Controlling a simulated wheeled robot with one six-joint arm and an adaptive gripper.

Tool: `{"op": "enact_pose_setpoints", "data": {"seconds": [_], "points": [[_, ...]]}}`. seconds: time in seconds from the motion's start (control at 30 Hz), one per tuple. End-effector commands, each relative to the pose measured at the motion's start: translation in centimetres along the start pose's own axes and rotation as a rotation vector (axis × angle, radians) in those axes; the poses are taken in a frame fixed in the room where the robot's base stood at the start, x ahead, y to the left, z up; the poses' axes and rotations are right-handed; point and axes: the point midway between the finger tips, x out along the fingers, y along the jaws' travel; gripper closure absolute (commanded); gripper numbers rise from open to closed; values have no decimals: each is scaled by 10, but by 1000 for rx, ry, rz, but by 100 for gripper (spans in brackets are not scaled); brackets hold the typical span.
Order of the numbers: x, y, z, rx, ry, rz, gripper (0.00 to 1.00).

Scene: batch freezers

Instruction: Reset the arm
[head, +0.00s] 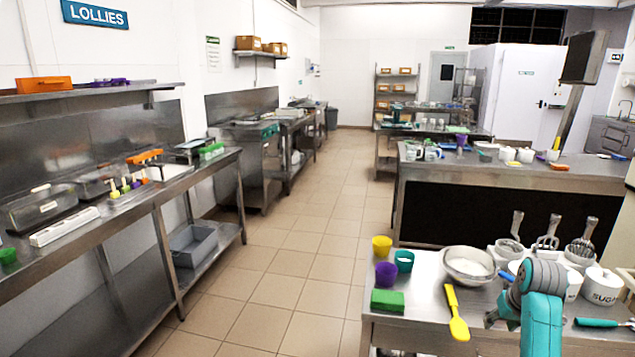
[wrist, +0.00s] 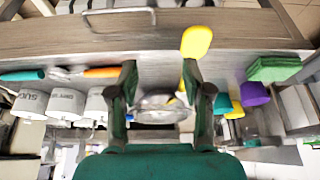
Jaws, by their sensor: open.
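My gripper (wrist: 158,72) shows in the wrist view with its two dark green fingers wide apart and nothing between them. Behind the gap is a steel bowl (wrist: 158,110) on the counter, apart from the fingers as far as I can tell. My teal and grey arm rises in front of the near steel counter (head: 410,325) at the lower right of the head view. I cannot make out the gripper's fingers there.
The near counter holds a yellow spatula (head: 455,312), a green sponge (head: 388,300), a purple cup (head: 386,273), a bowl (head: 468,263) and a sugar jar (head: 602,286). The tiled aisle (head: 285,260) is clear. A long steel bench (head: 150,207) runs along the left.

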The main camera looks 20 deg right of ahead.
Motion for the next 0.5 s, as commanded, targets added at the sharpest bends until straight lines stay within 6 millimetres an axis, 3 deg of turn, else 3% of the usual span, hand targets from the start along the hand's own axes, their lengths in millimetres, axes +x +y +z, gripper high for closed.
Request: {"op": "enact_pose_setpoints", "data": {"seconds": [0.33,0.5], "points": [[41,-34,32,-26,51,-7,51],[69,-61,63,-48,94,-15,51]]}}
